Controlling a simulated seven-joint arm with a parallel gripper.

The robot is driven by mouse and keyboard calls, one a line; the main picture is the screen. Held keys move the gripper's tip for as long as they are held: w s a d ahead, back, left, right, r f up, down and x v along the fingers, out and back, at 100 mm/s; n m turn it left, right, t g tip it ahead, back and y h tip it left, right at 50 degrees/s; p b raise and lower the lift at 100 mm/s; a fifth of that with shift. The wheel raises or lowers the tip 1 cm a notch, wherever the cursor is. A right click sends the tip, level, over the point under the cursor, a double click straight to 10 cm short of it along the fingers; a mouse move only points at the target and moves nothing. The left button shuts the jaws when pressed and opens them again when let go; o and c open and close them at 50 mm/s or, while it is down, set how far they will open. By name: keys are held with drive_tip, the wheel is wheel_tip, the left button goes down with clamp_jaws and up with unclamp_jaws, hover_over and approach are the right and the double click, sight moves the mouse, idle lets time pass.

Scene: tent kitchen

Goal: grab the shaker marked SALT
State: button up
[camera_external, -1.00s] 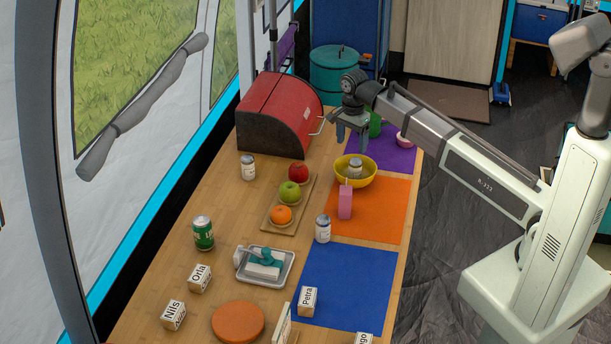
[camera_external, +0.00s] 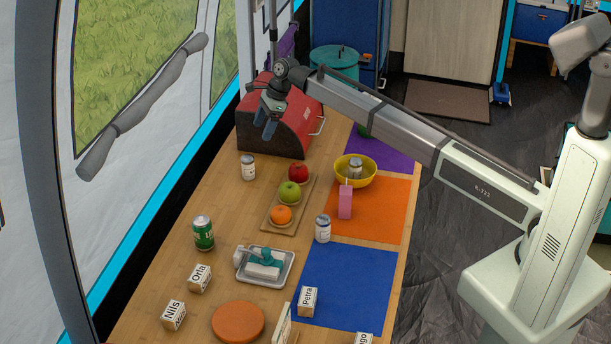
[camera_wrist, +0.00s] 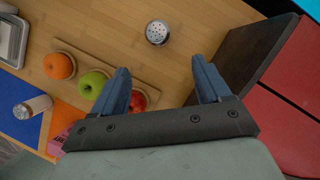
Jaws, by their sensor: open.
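Three similar white shakers with grey tops show in the external view. One shaker (camera_external: 248,167) stands on the bare wood in front of the red bread box. A second shaker (camera_external: 323,228) stands between the orange and blue mats. A third shaker (camera_external: 355,168) is in the yellow bowl (camera_external: 341,180). Their labels are too small to read. My gripper (camera_external: 266,123) is open and empty, above the front of the bread box. In the wrist view, the first shaker's perforated top (camera_wrist: 157,33) shows beyond the open fingers, between their lines.
The red bread box (camera_external: 282,115) is close to my gripper. A wooden board (camera_external: 271,225) holds a red apple, a green apple and an orange. A green can (camera_external: 203,233), a metal tray (camera_external: 282,279) and a pink carton (camera_external: 345,202) stand nearby. Bare wood surrounds the first shaker.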

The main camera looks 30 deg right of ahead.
sight(250, 156)
drive_tip(key=shift+a+x, duration=0.2)
drive_tip(key=shift+x, duration=3.25)
drive_tip(key=shift+a+x, duration=0.15)
drive_tip(key=shift+x, duration=3.3)
drive_tip(key=shift+r, duration=0.15)
drive_tip(key=c, duration=1.1)
drive_tip(key=shift+c, duration=0.2)
drive_tip(key=shift+r, duration=0.1)
